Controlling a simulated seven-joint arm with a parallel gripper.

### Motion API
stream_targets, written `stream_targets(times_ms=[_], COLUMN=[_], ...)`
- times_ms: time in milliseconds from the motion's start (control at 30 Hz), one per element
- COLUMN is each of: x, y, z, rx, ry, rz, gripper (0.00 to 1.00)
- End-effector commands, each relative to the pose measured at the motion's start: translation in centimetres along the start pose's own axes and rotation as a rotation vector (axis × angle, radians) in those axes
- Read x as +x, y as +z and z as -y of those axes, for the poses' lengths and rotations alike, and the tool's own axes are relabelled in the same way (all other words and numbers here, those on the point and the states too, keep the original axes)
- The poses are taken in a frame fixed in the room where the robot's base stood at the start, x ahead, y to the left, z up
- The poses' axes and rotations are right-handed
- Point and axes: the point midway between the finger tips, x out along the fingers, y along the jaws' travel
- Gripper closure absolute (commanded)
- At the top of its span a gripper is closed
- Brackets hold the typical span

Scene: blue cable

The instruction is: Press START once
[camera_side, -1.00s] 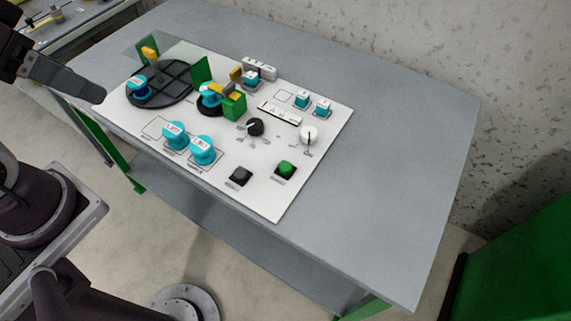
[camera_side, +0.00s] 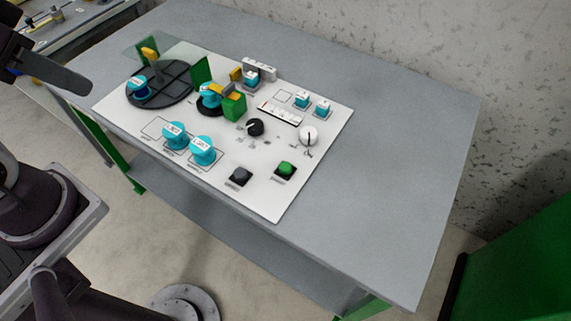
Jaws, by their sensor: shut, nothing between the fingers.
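A green push button (camera_side: 286,168) sits on a dark square base near the front right corner of the white panel. A dark grey button (camera_side: 240,175) sits to its left. The labels under both are too small to read, so I cannot confirm which says START. My gripper (camera_side: 87,88) is at the upper left, beyond the panel's left edge and above the table. It is shut and empty, well away from both buttons, and nothing covers them.
The white panel (camera_side: 270,205) lies on a grey table (camera_side: 400,180). It carries a black round tray (camera_side: 178,90), cyan-topped pieces (camera_side: 203,150), green blocks (camera_side: 234,106), a black knob (camera_side: 255,127) and a white knob (camera_side: 308,136). The table's right side is clear.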

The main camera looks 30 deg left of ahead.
Motion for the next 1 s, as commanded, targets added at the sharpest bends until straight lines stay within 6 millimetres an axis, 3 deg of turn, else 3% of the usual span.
stream_targets(times_ms=[867,1000], x=[0.00,0.70], y=[0.00,-0.12], z=[0.00,0.65], rx=[0.000,0.116], ry=[0.000,-0.039], rz=[0.000,0.041], gripper=[1.00,1.00])
